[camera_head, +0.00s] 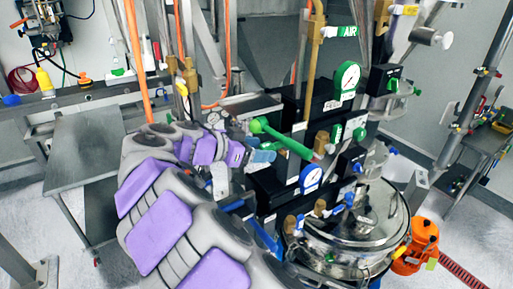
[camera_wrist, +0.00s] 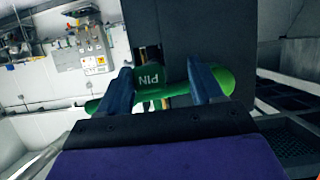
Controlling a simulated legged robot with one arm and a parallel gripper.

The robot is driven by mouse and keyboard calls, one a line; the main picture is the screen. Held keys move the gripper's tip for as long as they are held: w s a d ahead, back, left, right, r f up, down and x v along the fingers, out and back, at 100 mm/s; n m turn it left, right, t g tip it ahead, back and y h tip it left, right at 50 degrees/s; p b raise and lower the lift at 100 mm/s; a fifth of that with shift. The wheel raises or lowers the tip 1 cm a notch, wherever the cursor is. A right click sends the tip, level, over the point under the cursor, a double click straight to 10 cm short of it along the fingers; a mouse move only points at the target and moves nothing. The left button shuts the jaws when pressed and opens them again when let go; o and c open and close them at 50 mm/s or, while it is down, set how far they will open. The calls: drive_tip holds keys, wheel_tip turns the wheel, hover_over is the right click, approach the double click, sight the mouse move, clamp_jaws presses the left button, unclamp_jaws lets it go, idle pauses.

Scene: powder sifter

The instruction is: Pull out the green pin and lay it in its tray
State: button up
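The green pin (camera_head: 283,138) is a bright green rod with a rounded knob at its left end. It slants across the front of the dark valve blocks in the head view. In the wrist view the pin (camera_wrist: 160,88), marked "PIN", lies across the picture, and both ends show outside my fingers. My gripper (camera_head: 264,151) has blue fingers close to the pin in the head view. In the wrist view my gripper (camera_wrist: 160,68) has its fingers spread apart, overlapping the pin; whether they touch it is unclear. I cannot tell which surface is the pin's tray.
A steel vessel with a round lid (camera_head: 352,217) stands right of my arm. A grey metal table (camera_head: 84,147) at left looks bare. An orange container (camera_head: 419,245) stands on the floor at right.

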sight(265, 147)
drive_tip(key=shift+s+d, duration=0.1)
drive_tip(key=shift+d, duration=0.25)
drive_tip(key=shift+c, duration=0.2)
drive_tip(key=d, duration=0.3)
drive_tip(key=shift+d+r, duration=0.2)
drive_tip(key=c, duration=0.4)
drive_tip(key=shift+d, duration=0.1)
drive_tip(key=shift+c, duration=1)
drive_tip(key=shift+a, duration=0.55)
drive_tip(key=c, duration=0.3)
drive_tip(key=shift+s+a, duration=0.1)
drive_tip(key=shift+a, duration=0.8)
drive_tip(key=shift+c, duration=0.8)
drive_tip(key=shift+d+f+b, duration=0.1)
drive_tip(key=shift+d+b, duration=0.3)
drive_tip(key=shift+d, duration=0.05)
drive_tip(key=shift+s+a, duration=0.15)
drive_tip(key=shift+s+a+b, duration=0.25)
drive_tip(key=shift+a+b, duration=0.35)
drive_tip(key=shift+a, duration=0.2)
